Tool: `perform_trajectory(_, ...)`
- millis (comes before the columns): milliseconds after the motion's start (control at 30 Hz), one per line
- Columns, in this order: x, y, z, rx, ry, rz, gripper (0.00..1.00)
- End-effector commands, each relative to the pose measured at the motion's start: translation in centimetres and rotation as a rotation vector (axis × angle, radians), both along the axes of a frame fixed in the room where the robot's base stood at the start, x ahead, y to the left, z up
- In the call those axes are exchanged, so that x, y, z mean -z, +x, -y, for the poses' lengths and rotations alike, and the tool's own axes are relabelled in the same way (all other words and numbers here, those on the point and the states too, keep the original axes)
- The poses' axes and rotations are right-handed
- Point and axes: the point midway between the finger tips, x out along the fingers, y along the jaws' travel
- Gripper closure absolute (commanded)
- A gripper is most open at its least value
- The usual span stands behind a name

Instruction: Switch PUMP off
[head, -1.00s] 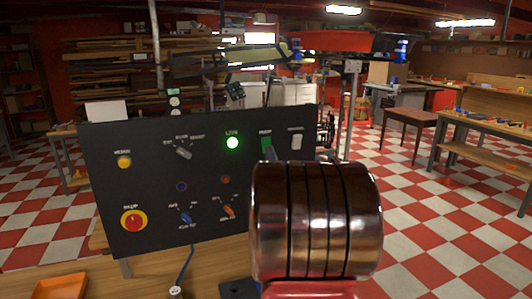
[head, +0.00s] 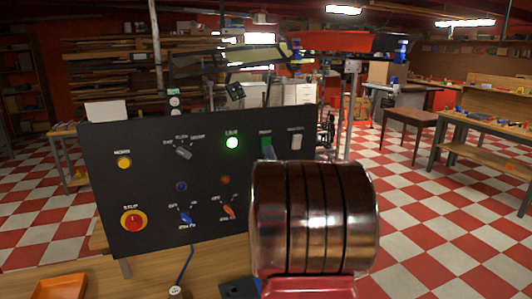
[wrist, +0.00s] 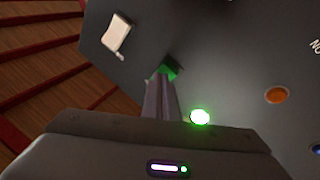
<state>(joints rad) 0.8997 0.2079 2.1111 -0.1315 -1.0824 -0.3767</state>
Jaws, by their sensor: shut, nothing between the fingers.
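The black control panel (head: 205,207) stands upright on the bench. A green rocker switch (head: 266,145) sits at its upper right, under a small blurred label that looks like PUMP. In the wrist view the green rocker (wrist: 171,71) shows just beyond my gripper (wrist: 164,80). My fingers are shut together and empty, with their tips at the rocker and covering part of it. I cannot tell whether they touch it, nor which way the rocker is tipped. In the head view my arm hides most of the gripper.
A white rocker (head: 296,142) is right of the green one. A lit green lamp (head: 232,143) is to its left. An amber lamp (head: 225,180), knobs and a red stop button (head: 134,220) are further left and lower. An orange tray (head: 60,287) lies at front left.

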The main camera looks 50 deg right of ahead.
Motion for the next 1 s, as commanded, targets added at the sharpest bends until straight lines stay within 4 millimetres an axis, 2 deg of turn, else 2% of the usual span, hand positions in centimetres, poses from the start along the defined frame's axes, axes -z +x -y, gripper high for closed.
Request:
perform_trajectory(633,0.1,0.2,0.1,0.000,0.000,0.000,1.00)
perform_trajectory(1000,-0.5,-1.0,-0.5,0.001,0.000,0.001,1.00)
